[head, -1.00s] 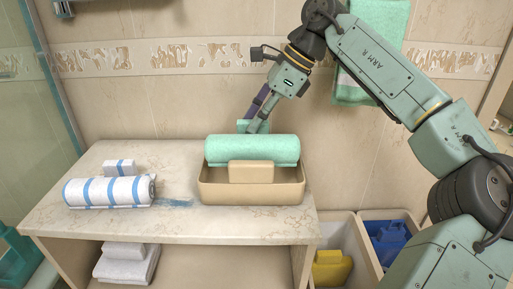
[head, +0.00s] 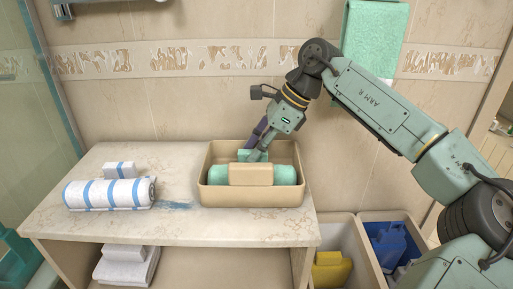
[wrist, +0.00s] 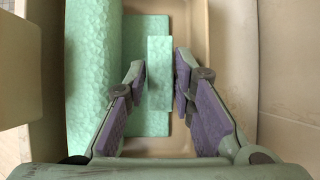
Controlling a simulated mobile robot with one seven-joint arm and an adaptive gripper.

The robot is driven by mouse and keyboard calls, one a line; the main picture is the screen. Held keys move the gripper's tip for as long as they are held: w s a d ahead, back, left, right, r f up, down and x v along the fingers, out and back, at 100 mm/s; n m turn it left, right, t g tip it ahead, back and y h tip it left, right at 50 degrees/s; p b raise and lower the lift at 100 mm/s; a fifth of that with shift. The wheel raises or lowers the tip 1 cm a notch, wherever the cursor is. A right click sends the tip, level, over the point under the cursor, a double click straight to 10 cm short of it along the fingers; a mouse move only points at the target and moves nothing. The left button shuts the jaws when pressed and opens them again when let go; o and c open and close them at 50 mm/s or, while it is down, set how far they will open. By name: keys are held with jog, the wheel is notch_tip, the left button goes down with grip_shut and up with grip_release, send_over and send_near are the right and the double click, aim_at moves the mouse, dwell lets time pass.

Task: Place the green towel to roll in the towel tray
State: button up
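The green towel roll (head: 219,175) lies lengthwise inside the beige towel tray (head: 205,199), behind the tray's raised front panel, which hides its middle. In the wrist view the roll (wrist: 93,80) runs along the left, with a flat green piece and a raised green tab (wrist: 160,75) beside it. My gripper (head: 254,155) reaches down into the back of the tray. Contact under the roll is hidden.
A white and blue striped towel roll (head: 108,194) lies left on the marble counter (head: 160,222). Folded white towels (head: 127,266) sit on the shelf below. Bins with a yellow item (head: 331,268) and a blue item (head: 388,242) stand right. A green towel (head: 374,40) hangs on the wall.

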jog(key=shift+o, duration=0.2)
jog(key=shift+r, duration=0.15)
jog(key=v, duration=1.2)
